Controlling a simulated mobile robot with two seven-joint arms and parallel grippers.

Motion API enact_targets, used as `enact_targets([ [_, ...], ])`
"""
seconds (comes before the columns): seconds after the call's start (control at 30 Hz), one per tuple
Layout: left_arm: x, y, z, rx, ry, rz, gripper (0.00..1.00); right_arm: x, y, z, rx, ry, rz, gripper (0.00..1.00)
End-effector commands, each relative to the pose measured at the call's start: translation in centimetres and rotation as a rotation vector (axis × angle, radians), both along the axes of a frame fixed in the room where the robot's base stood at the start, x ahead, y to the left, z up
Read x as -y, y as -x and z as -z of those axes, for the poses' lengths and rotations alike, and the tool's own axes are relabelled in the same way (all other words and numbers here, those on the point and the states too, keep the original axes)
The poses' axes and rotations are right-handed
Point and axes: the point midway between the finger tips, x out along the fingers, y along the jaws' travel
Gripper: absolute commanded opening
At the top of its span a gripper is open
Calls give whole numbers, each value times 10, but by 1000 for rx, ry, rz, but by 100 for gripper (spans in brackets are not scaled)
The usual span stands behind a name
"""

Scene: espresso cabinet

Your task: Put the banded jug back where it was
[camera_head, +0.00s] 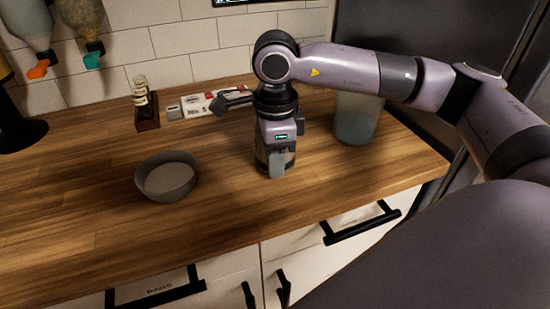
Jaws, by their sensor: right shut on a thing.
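My right gripper (276,170) points down at the counter, right of the bowl. It is shut on a small jug-like vessel (290,158), mostly hidden behind the fingers. Its lower edge is close to the wooden counter top, and I cannot tell whether it touches. I cannot make out a band on it, so I cannot confirm that it is the banded jug. My left gripper is not in view.
A grey bowl (150,185) stands left of the gripper. A bluish container (358,120) stands behind right, partly under my arm. A wooden stand (147,117) and a flat red-and-white item (196,104) are at the back. The left front counter (70,220) is clear.

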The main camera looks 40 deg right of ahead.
Motion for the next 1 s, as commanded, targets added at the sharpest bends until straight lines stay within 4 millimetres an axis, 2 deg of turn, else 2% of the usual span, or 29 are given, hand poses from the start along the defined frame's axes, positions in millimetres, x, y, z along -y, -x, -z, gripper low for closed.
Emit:
enact_targets([
  [0.4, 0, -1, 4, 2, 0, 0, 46, 0, 0, 7, 1, 0, -1, 0],
  [0.43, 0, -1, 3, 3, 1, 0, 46, 0, 0, 6, 0, 0, -1, 23],
  [0.5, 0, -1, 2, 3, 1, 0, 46, 0, 0, 5, 0, 0, -1, 42],
  [0.83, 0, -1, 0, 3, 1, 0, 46, 0, 0, 3, 0, 0, -1, 42],
  [1.0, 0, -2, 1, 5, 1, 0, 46, 0, -1, -15, 4, -1, 0, 42],
])
